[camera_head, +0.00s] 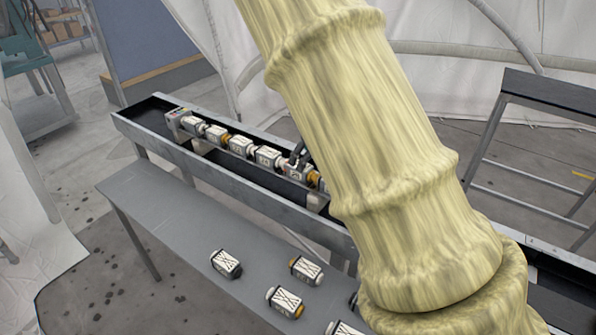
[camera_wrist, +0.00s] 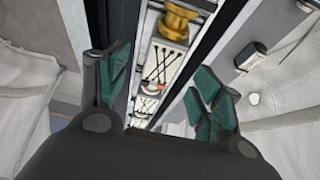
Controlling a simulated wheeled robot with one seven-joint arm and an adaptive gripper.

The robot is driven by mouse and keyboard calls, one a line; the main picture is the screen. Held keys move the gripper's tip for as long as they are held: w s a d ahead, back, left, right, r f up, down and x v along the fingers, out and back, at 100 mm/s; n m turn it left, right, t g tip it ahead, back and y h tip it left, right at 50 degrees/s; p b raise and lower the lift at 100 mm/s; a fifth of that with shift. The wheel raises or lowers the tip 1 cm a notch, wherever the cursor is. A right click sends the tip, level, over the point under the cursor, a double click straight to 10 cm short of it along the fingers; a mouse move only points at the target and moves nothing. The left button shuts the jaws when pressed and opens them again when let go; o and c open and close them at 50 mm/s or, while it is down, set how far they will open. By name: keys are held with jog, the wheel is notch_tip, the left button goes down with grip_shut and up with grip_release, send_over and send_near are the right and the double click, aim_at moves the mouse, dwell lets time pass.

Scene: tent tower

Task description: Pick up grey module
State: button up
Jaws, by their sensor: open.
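Several white-faced modules with black line marks are in view. In the head view, one with a dark grey side and no yellow end (camera_head: 225,263) lies on the grey table; it may be the grey module. My gripper (camera_wrist: 160,88) is open over the dark trough in the wrist view, its green-padded fingers apart on either side of the row. A white module with a yellow end (camera_wrist: 164,64) shows between and beyond the fingers. A small dark-sided module (camera_wrist: 252,56) lies apart on the table at right. My arm hides part of the row in the head view.
The long metal-edged trough (camera_head: 135,130) holds a row of joined modules. Modules with yellow ends (camera_head: 306,269) (camera_head: 285,301) lie on the table (camera_head: 160,215), whose left part is clear. A black-topped stand (camera_head: 548,95) is at right.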

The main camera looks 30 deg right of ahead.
aim_at(304, 178)
jog(key=shift+w+p+x, duration=0.2)
jog(key=shift+p+x, duration=0.15)
jog(key=shift+x, duration=2.45)
jog(key=shift+s+a+r, duration=0.1)
jog(key=shift+r, duration=0.05)
jog(key=c, duration=1.4)
